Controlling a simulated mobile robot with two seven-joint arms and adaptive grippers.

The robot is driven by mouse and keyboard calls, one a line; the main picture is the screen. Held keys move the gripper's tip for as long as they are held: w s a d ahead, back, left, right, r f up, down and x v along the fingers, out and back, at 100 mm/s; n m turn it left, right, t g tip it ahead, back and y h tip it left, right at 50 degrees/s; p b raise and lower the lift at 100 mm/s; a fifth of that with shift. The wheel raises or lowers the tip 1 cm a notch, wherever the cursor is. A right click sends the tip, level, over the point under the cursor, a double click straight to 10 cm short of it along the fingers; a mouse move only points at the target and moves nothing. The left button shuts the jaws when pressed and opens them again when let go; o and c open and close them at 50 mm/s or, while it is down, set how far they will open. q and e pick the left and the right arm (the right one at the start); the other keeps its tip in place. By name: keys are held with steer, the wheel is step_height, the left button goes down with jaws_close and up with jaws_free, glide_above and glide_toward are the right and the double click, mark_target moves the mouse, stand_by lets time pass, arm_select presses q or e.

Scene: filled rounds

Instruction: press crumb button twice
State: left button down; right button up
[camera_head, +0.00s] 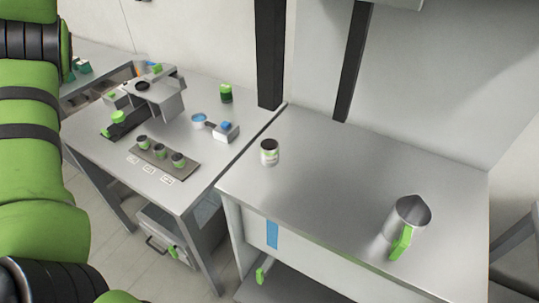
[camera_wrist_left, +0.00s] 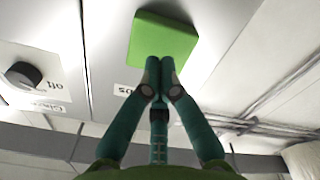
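In the left wrist view a square green button (camera_wrist_left: 162,38) sits on a pale panel. A small label, partly hidden by my fingers, is beside it; only a few letters ending in "bs" show. The fingers of my left gripper (camera_wrist_left: 160,72) are drawn together with nothing between them. Their tips overlap the button's near edge in the picture; I cannot tell whether they touch it or whether it is pressed in. In the head view my green left arm fills the left edge, and its gripper is out of frame. My right gripper shows in neither view.
A dark knob (camera_wrist_left: 22,76) with a printed label is left of the button. In the head view a metal pitcher (camera_head: 411,215) and a can (camera_head: 269,153) stand on the right table (camera_head: 330,190). Several small cups stand on a brown tray (camera_head: 187,172) on the left table.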

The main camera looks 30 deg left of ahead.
arm_select(q)
steer(key=shift+w, duration=0.2)
steer(key=shift+w+d+p, duration=0.1)
steer(key=shift+w+p, duration=0.65)
steer(key=shift+w, duration=0.35)
steer(key=shift+w+r, duration=0.1)
steer(key=shift+w, duration=0.2)
steer(key=shift+w+p, duration=0.2)
steer(key=shift+p, duration=0.15)
steer(key=s+b, duration=0.1)
steer(key=s, duration=0.6)
steer(key=shift+s+a, duration=0.15)
steer(key=shift+a, duration=0.05)
